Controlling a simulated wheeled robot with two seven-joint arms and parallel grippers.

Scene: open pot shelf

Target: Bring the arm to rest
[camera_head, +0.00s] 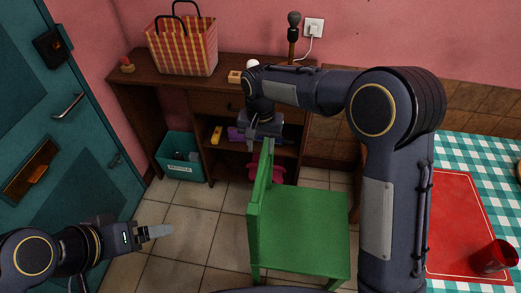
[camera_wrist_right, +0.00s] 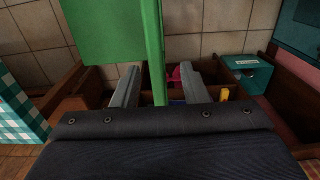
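My right arm reaches over the scene, and its gripper (camera_head: 262,147) points down at the top of the green chair's (camera_head: 298,228) backrest, in front of the open shelf (camera_head: 225,157). In the right wrist view the two fingers of the right gripper (camera_wrist_right: 160,68) stand apart. The green chair's back edge (camera_wrist_right: 153,40) shows between them, with a gap on at least the right side. I cannot tell whether it touches a finger. My left gripper (camera_head: 160,232) is low at the left, over the floor and near the teal door. Its finger gap is not clear.
A checked basket (camera_head: 182,48) stands on the shelf's top. A table with a red mat (camera_head: 455,215) and red mug (camera_head: 494,258) is at the right. The teal door (camera_head: 85,130) bounds the left.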

